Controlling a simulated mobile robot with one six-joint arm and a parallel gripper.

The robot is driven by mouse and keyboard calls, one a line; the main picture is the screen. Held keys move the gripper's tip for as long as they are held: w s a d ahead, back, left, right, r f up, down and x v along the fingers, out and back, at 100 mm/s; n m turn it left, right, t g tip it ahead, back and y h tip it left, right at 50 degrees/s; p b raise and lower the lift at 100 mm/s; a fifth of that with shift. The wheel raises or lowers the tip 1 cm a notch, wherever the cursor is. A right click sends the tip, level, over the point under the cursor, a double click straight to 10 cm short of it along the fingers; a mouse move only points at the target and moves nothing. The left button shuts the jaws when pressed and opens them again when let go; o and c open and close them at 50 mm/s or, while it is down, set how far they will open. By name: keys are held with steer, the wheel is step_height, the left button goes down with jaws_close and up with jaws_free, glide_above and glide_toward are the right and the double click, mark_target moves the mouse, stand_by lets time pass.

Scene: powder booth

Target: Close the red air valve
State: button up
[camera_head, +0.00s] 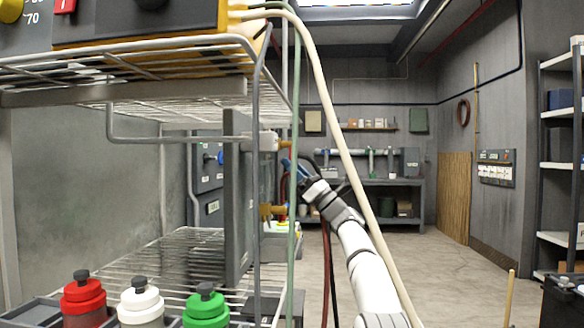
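I cannot clearly make out a red air valve in this view. My white arm reaches up from the lower right to my gripper (294,172), which is beside the right end of the wire rack. The gripper is small and partly crossed by hoses, and its fingers cannot be told apart. A blue piece (287,164) shows at its tip. Brass fittings (272,211) sit just below and left of it on the rack's right side. A red hose (325,265) hangs down below my gripper. Whether my gripper touches any fitting is hidden.
The wire rack (215,243) fills the left, with red (84,299), white (140,303) and green (206,307) bottles in front. A cream hose (334,127) and a green hose (294,120) cross near my arm. Open floor (440,275) lies to the right, before a workbench (370,182).

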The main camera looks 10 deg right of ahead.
steer(key=b+v, duration=0.1)
steer(key=v, duration=0.6)
steer(key=shift+d+f, duration=0.15)
step_height(320, 180, up, 10)
steer(key=w+d+m+t+h+p, duration=0.1)
steer(key=m+t+h+p, duration=1)
steer(key=m, duration=0.9)
steer(key=s+d+m+g+h+p, duration=0.1)
steer(key=s+m+h+p, duration=0.15)
steer(key=m+h, duration=0.35)
steer(key=s+d+m+g+h+p, duration=0.1)
steer(key=d+m+h+p, duration=0.15)
steer(key=m+h, duration=0.45)
steer(key=s+a+f+m+g+p, duration=0.1)
steer(key=s+f+m+g+p, duration=0.4)
steer(key=s, duration=0.9)
steer(key=s+a+f+m+g+p, duration=0.2)
steer(key=s+f+m+g+p, duration=0.4)
steer(key=s, duration=0.8)
steer(key=s+a+f+m+g+p, duration=0.2)
steer(key=s+f+m+g+p, duration=0.3)
steer(key=s, duration=1)
steer(key=shift+a+f+g+h+p, duration=0.2)
steer(key=shift+f+g+h+p, duration=0.1)
steer(key=shift+f+g+p, duration=0.55)
